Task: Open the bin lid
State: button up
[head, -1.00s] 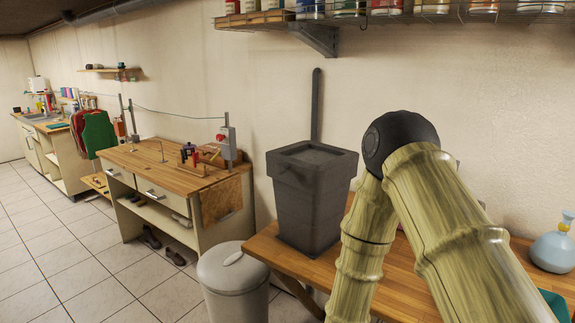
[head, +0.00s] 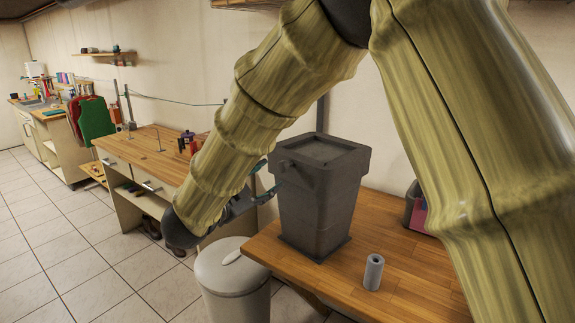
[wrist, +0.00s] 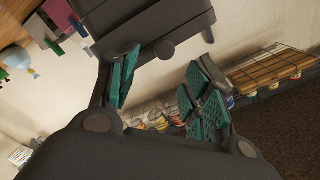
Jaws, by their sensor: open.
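A dark grey, tapered bin (head: 318,205) stands upright on the wooden table, its recessed top flat and shut. A small dark knob sticks out at its upper left side. My gripper (head: 266,181) is just left of the bin's upper part in the head view, partly hidden by my arm. In the wrist view my gripper (wrist: 165,88) shows its teal finger pads spread apart with nothing between them. The bin (wrist: 140,18) lies beyond the fingers there, with the knob near the gap. I cannot tell whether a finger touches the bin.
The wooden table (head: 345,290) carries a small grey cylinder (head: 373,272) right of the bin. A pale lidded trash can (head: 232,285) stands on the floor at the table's left. A workbench (head: 165,165) is farther back. A wire shelf (wrist: 270,70) with cans hangs on the wall.

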aim_at(284, 169)
jog(key=p+x, duration=0.3)
jog(key=x, duration=0.7)
jog(key=shift+w+p, duration=0.15)
jog(key=shift+p, duration=0.2)
jog(key=shift+d+f, duration=0.1)
jog(key=shift+d, duration=0.05)
grip_shut()
